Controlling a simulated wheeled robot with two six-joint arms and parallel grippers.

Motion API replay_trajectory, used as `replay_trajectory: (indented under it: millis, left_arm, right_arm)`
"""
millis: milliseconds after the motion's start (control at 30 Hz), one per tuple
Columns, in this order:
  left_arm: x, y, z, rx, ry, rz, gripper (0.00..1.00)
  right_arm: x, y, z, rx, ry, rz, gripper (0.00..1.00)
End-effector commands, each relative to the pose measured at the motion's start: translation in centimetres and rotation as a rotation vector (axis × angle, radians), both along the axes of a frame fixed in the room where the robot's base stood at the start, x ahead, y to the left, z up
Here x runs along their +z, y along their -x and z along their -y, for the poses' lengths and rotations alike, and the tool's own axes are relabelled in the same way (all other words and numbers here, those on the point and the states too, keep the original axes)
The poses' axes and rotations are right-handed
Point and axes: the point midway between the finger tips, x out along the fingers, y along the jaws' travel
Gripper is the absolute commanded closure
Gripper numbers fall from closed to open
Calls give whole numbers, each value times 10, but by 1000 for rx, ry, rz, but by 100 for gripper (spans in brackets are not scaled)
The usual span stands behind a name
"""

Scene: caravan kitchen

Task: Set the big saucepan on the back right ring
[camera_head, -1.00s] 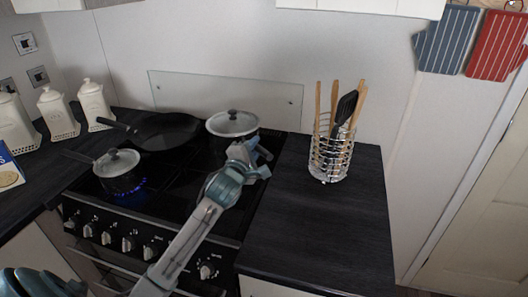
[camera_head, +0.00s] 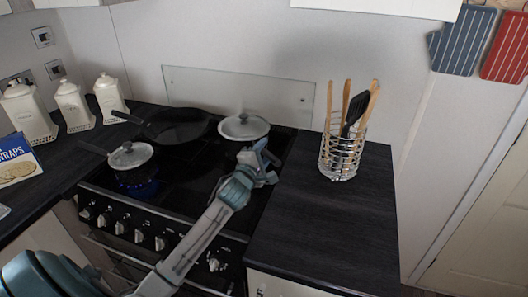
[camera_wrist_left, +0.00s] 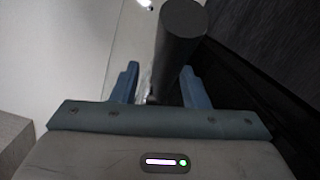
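The big saucepan (camera_head: 243,127), with a glass lid and steel rim, sits at the back right of the black hob (camera_head: 196,172). My left gripper (camera_head: 271,164) is at its near right side, above the hob's right edge. In the left wrist view a thick dark handle (camera_wrist_left: 178,38) runs between the spread fingers, with gaps beside it, so the gripper looks open around it. The handle is mostly hidden in the head view. My right gripper does not show.
A frying pan (camera_head: 178,125) occupies the back left. A small lidded saucepan (camera_head: 131,162) stands front left over a blue glow. A wire utensil holder (camera_head: 340,160) stands on the right worktop (camera_head: 325,225), whose front is clear. A glass splashback (camera_head: 240,92) rises behind.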

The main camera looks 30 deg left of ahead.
Motion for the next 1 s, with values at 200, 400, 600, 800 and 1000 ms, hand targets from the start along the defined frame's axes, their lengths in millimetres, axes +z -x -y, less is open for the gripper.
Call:
replay_trajectory:
  millis: [200, 400, 600, 800, 1000]
  left_arm:
    - [-1, 3, 0, 0, -1, 0, 59]
    - [-4, 32, 5, -3, -3, 0, 59]
    - [-5, 76, 11, -2, -5, -1, 59]
    - [-4, 107, 16, 0, -4, -1, 59]
    - [-1, 118, 18, -1, 0, 1, 59]
  right_arm:
    - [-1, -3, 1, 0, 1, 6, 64]
    - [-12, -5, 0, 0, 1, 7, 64]
    - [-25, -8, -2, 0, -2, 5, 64]
    - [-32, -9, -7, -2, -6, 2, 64]
    - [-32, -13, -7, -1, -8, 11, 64]
